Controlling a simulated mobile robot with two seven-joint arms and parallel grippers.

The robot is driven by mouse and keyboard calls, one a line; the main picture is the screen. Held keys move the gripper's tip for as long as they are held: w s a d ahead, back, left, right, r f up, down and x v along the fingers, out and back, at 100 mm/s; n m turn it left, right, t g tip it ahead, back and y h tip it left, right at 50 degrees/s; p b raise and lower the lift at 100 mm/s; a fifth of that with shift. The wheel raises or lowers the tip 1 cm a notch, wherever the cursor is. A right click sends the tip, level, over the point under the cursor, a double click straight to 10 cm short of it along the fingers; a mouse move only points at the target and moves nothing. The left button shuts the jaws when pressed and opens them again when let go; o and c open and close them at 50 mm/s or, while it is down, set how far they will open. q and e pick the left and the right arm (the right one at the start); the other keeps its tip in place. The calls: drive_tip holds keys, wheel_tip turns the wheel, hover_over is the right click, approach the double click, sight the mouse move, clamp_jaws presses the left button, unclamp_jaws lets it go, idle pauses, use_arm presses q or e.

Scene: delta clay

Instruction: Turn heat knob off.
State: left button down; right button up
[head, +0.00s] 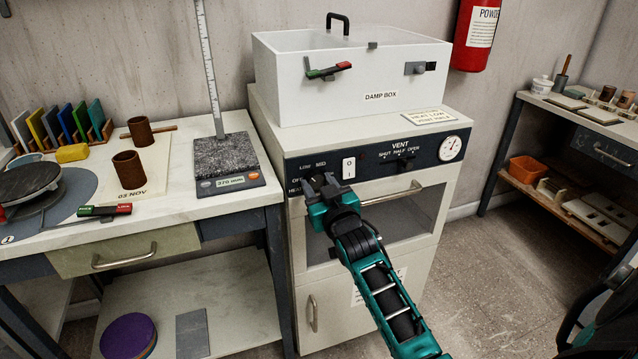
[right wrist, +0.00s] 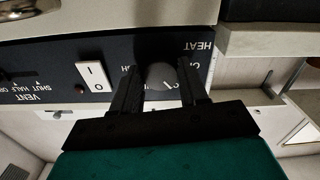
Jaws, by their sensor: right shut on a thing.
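The oven's dark control panel (head: 375,158) carries LOW and MID marks at its left end, with part of OFF and HEAT beside them. My right gripper (head: 319,182) reaches this end of the panel. In the right wrist view, the round grey heat knob (right wrist: 162,74) sits between the two black fingers of my right gripper (right wrist: 160,88), which are shut on it. A small pale mark shows on the knob, but its setting cannot be told clearly. In the head view the gripper mostly hides the knob. My left gripper is not in view.
A white rocker switch (head: 348,168) sits close right of the gripper, and it also shows in the right wrist view (right wrist: 95,77). The vent slider (head: 403,164) is farther right. The oven door handle (head: 392,194) juts out below. A damp box (head: 350,95) stands on top.

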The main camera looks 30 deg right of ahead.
drive_tip(key=shift+r+n+p, duration=0.15)
drive_tip(key=shift+n+p, duration=0.35)
drive_tip(key=shift+n, duration=0.3)
drive_tip(key=shift+n+p, duration=0.45)
drive_tip(key=shift+n, duration=0.45)
drive_tip(key=n+p, duration=0.1)
drive_tip(key=n, duration=0.2)
drive_tip(key=shift+n, duration=1.5)
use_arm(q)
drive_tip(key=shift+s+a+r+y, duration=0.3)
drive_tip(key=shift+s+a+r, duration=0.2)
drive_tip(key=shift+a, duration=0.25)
use_arm(e)
drive_tip(key=shift+n, duration=0.4)
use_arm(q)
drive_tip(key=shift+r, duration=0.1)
use_arm(e)
drive_tip(key=o, duration=1.1)
drive_tip(key=shift+c, duration=0.2)
